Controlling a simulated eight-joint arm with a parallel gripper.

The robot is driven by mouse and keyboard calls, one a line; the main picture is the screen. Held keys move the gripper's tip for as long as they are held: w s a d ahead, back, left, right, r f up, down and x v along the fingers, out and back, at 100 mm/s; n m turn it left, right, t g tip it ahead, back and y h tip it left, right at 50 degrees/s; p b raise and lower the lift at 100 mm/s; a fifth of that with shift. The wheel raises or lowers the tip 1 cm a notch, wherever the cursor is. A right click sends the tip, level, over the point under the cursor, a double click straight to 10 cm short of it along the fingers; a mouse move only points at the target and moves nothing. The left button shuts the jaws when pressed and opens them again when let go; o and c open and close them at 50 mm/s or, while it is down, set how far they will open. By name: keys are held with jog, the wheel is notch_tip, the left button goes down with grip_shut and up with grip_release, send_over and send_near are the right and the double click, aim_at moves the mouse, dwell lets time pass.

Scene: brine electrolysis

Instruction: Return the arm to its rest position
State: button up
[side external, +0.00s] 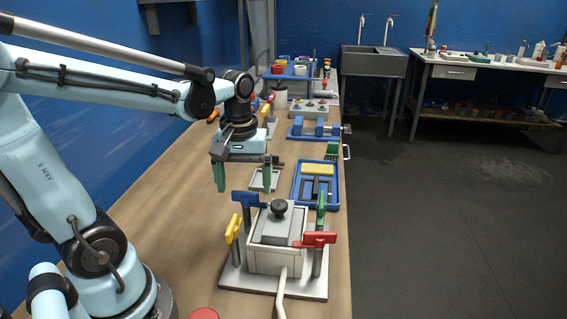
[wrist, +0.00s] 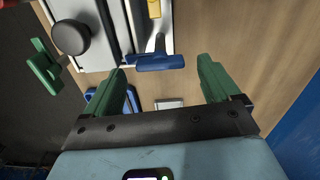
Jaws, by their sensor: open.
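My gripper (side external: 244,178) hangs over the bench, behind and to the left of the white lidded box in the side external view. Its two green fingers point down, spread apart with nothing between them. In the wrist view my gripper (wrist: 162,85) is also open and empty, with bare wood and the end of a blue handle (wrist: 160,62) beyond the fingertips. My arm is bent, reaching in from the left above the bench.
A white box (side external: 277,240) with a black knob stands on a plate, ringed by blue, yellow, green and red (side external: 318,239) handles on posts. A blue tray (side external: 296,190) with a yellow sponge and a blue vise (side external: 315,130) lie behind. Bare wood (side external: 170,200) is clear at left.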

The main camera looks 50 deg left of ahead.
notch_tip(320, 180, up, 15)
jog(key=m, duration=0.4)
jog(key=shift+m, duration=0.4)
dwell(0.4)
dwell(0.3)
jog(key=shift+f+n, duration=1.2)
jog(key=shift+f, duration=1.05)
jog(key=shift+f+n, duration=1.2)
jog(key=shift+f, duration=1)
jog(key=shift+r, duration=0.15)
